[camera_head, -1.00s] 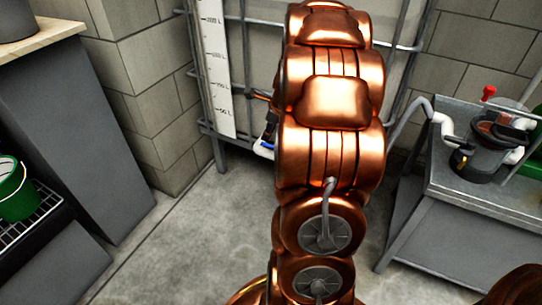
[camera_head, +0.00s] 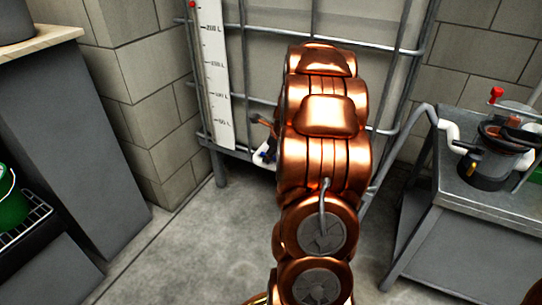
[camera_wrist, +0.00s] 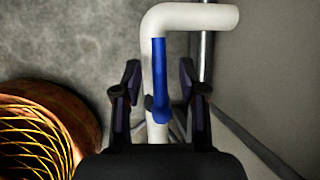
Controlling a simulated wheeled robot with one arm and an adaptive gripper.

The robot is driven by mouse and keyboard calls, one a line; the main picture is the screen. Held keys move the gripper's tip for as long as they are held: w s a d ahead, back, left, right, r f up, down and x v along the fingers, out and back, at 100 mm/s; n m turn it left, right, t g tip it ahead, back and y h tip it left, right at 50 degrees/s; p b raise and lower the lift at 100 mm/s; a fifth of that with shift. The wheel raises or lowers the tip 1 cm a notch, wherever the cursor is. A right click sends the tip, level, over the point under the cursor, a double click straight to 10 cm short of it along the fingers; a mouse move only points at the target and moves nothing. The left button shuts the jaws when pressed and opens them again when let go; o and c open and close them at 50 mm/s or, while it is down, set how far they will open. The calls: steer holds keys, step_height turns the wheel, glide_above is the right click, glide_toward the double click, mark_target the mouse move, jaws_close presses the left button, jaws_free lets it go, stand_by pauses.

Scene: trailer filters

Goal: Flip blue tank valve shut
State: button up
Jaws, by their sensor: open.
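The blue valve handle (camera_wrist: 159,75) is a long lever seen in the wrist view. It lies along a white pipe (camera_wrist: 190,17) that bends to the right at the top. My gripper (camera_wrist: 160,72) is open, with one dark finger on each side of the handle. Gaps show between the fingers and the handle, and I see no contact. In the head view the tank (camera_head: 290,22) stands in a grey cage behind my copper arm. A little of the white pipe (camera_head: 261,158) shows low at the tank's front. My arm hides most of the valve and the gripper there.
A white litre scale (camera_head: 212,75) stands on the tank's left. A grey metal table (camera_head: 490,200) with a pump filter (camera_head: 488,160) is close on the right. A grey cabinet (camera_head: 75,130) and a green bucket (camera_head: 10,205) are on the left. Bare floor (camera_head: 190,250) lies between.

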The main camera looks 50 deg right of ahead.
steer(key=shift+c, duration=0.2)
jaws_close()
stand_by(0.6)
